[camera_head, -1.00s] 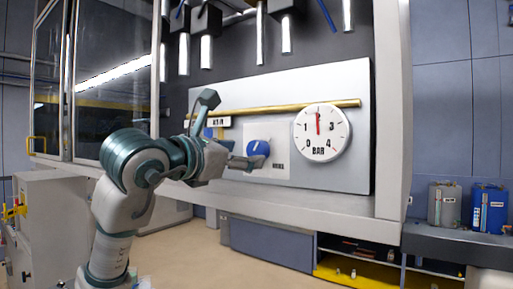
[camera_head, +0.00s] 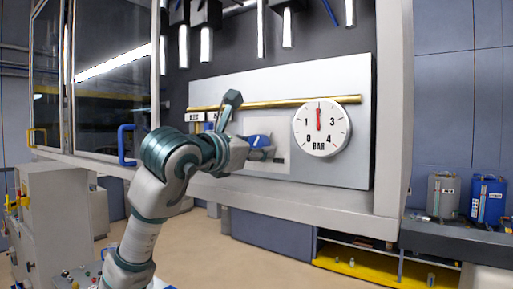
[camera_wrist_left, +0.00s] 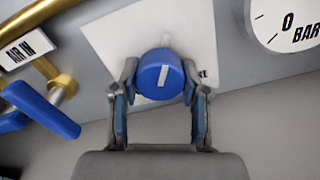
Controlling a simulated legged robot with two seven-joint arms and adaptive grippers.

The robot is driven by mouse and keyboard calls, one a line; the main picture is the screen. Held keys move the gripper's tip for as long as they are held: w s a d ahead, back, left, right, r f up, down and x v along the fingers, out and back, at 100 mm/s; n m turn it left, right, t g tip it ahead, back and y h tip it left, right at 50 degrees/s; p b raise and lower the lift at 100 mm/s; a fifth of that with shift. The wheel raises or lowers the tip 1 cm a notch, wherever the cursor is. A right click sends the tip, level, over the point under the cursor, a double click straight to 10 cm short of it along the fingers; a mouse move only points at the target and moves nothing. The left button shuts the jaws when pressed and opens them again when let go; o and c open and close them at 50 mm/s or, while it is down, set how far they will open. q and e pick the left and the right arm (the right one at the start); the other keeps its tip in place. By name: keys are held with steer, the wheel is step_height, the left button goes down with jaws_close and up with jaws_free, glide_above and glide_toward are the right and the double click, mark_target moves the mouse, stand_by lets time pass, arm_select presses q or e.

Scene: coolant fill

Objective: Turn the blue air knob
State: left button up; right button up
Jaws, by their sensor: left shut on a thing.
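The round blue air knob (camera_head: 258,141) is on a white plate (camera_head: 281,157) on the grey panel. In the left wrist view the knob (camera_wrist_left: 161,74) has a white line on its face, running nearly upright and tilted slightly right. My left gripper (camera_head: 264,149) reaches the knob from the left and partly covers it in the head view. In the wrist view my left gripper (camera_wrist_left: 160,84) has one finger on each side of the knob and is shut on it. The right gripper is not in view.
A round BAR gauge (camera_head: 321,128) with a red needle pointing straight up sits right of the knob. A brass pipe (camera_head: 290,102) runs above. A blue lever (camera_wrist_left: 40,108) and an AIR IN label (camera_wrist_left: 27,52) are left of the knob. Blue and grey canisters (camera_head: 488,199) stand at far right.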

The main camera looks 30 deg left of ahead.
arm_select(q)
steer(key=shift+r+m+p, duration=0.1)
steer(key=shift+m+p, duration=0.2)
steer(key=shift+p, duration=0.2)
steer(key=o, duration=1.1)
steer(key=shift+w, duration=0.1)
steer(key=shift+o, duration=0.2)
steer(key=shift+a, duration=0.1)
steer(key=s+a, duration=0.1)
steer(key=s, duration=1)
steer(key=shift+s+f, duration=0.2)
steer(key=shift+s, duration=0.2)
